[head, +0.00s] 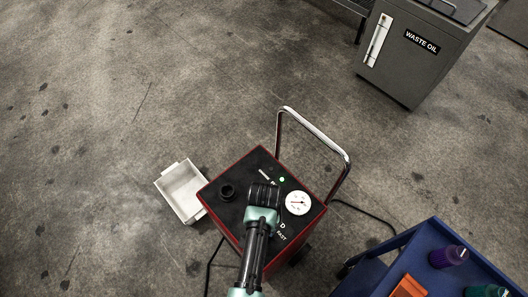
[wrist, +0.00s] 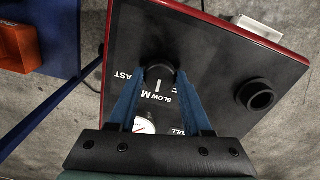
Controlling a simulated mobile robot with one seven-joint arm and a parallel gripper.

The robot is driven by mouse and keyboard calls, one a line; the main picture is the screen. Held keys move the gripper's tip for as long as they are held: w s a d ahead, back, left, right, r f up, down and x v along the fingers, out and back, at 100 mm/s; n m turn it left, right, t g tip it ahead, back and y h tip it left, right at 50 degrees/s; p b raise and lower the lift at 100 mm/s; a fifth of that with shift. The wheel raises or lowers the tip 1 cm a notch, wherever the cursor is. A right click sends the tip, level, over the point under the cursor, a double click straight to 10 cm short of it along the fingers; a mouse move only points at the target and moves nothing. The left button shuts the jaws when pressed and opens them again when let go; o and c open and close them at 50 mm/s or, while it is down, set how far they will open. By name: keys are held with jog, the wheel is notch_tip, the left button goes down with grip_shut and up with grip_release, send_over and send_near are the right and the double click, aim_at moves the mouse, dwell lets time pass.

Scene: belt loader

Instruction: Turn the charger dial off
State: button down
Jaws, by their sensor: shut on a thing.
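The charger is a red box with a black top panel (head: 232,211), standing on the floor in the head view; its panel also fills the wrist view (wrist: 215,60). The dial (wrist: 158,72) is a dark round knob near lettering that includes "SLOW" and "FAST". My gripper (wrist: 158,78) is shut on the dial, one blue finger on each side. In the head view my gripper (head: 263,192) hides the dial. A white round gauge (head: 297,202) and a lit green lamp (head: 282,179) show on the panel. The dial's pointer setting cannot be read.
A black round fitting (head: 227,191) rises from the panel's left part. A chrome handle (head: 320,135) arches behind the charger. A white tray (head: 181,192) lies to its left. A blue cart (head: 405,252) stands at lower right, a waste oil bin (head: 405,62) at upper right.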

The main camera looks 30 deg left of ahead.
jog(key=n+p, duration=0.2)
jog(key=n, duration=0.3)
jog(key=shift+r+n, duration=0.1)
jog(key=shift+n, duration=0.2)
jog(key=n+p, duration=0.1)
jog(key=n, duration=0.4)
jog(key=shift+n, duration=0.4)
jog(key=shift+c, duration=1.7)
grip_release()
notch_tip(320, 180, up, 13)
jog(key=shift+p, duration=0.4)
